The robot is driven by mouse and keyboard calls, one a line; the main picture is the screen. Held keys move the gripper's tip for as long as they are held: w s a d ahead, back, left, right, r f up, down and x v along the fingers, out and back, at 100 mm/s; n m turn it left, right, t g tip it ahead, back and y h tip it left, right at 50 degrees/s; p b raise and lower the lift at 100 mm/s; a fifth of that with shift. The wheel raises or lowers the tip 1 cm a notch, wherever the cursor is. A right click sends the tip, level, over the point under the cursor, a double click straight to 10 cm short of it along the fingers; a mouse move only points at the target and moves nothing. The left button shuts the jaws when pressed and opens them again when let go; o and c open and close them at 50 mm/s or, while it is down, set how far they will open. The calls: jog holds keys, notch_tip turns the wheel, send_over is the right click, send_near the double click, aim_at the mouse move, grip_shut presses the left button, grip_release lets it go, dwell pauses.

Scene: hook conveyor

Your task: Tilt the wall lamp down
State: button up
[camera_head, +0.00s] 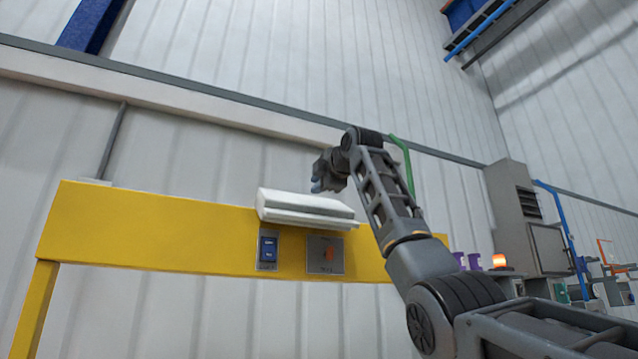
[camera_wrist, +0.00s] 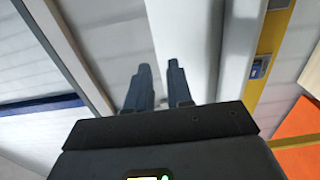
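The white wall lamp (camera_head: 305,204) is a long box-shaped fixture on the top edge of a yellow beam. It slopes slightly down to the right in the head view. My gripper (camera_head: 317,186) is just above the lamp's right half. In the wrist view my gripper (camera_wrist: 159,70) has its two dark fingers apart with a gap between them and nothing held. The lamp's pale surface (camera_wrist: 190,35) appears beyond the fingertips. I cannot tell whether a finger touches it.
The yellow beam (camera_head: 150,232) carries a blue switch (camera_head: 268,249) and a grey plate with an orange knob (camera_head: 327,255) below the lamp. A corrugated wall stands behind. A grey cabinet (camera_head: 515,215) and a lit orange beacon (camera_head: 499,260) are at the right.

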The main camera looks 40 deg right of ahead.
grip_shut()
dwell(0.3)
jog(key=shift+c, duration=1.6)
grip_release()
jog(key=o, duration=0.7)
jog(key=shift+o, duration=0.2)
jog(key=b+v, duration=0.3)
jog(key=v, duration=0.4)
jog(key=shift+s, duration=0.4)
jog(key=shift+s+a, duration=0.1)
jog(key=shift+a, duration=0.05)
